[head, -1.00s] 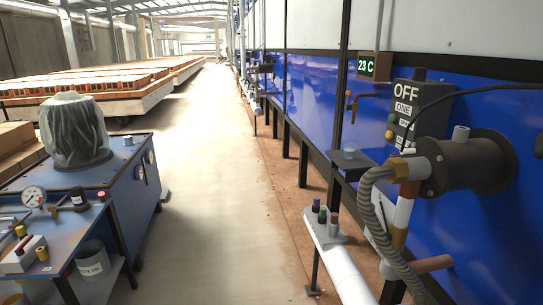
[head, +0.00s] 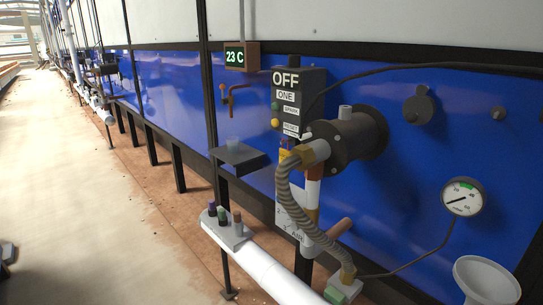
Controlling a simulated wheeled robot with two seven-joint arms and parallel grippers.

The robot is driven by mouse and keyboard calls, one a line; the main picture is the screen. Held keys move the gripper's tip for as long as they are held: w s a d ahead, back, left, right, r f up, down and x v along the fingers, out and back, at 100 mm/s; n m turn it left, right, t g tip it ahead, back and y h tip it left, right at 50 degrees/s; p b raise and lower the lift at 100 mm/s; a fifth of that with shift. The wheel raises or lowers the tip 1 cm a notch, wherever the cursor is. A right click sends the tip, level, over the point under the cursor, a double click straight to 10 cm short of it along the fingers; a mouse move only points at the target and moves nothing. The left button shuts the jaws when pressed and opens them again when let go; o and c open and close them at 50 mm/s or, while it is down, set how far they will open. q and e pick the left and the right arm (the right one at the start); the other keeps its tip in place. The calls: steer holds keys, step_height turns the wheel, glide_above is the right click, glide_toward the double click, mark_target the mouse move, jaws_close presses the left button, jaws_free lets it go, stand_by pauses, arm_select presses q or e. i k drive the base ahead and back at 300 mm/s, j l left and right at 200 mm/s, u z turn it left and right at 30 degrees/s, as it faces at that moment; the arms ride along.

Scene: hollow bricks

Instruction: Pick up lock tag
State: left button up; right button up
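I cannot pick out a lock tag with certainty. A small yellow and red piece (head: 284,154) shows beside the burner pipe, under the control box, too small to identify. A white plate with partly hidden lettering (head: 286,220) stands behind the grey hose, lower down. Neither of my grippers shows clearly in the head view, so nothing is seen held.
A dark control box reading OFF (head: 299,100) is on the blue wall beside a black burner (head: 352,136). A gauge (head: 463,197) and white funnel (head: 487,280) are right. The left floor is mostly clear.

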mark_target(283, 154)
steer(key=i+j+z, duration=0.1)
steer(key=i+j, duration=0.15)
steer(key=i+j+z, duration=0.15)
steer(key=i+j, duration=0.15)
steer(key=i+j+z, duration=0.1)
steer(key=j, duration=0.25)
steer(key=i+j+z, duration=0.1)
steer(key=i+j, duration=0.25)
steer(key=i+j+z, duration=0.15)
steer(key=j, duration=0.25)
steer(key=i+j+z, duration=0.1)
steer(key=i+j, duration=0.15)
steer(key=j, duration=0.15)
steer(key=i+j+z, duration=0.1)
steer(key=j, duration=0.3)
steer(key=i, duration=0.1)
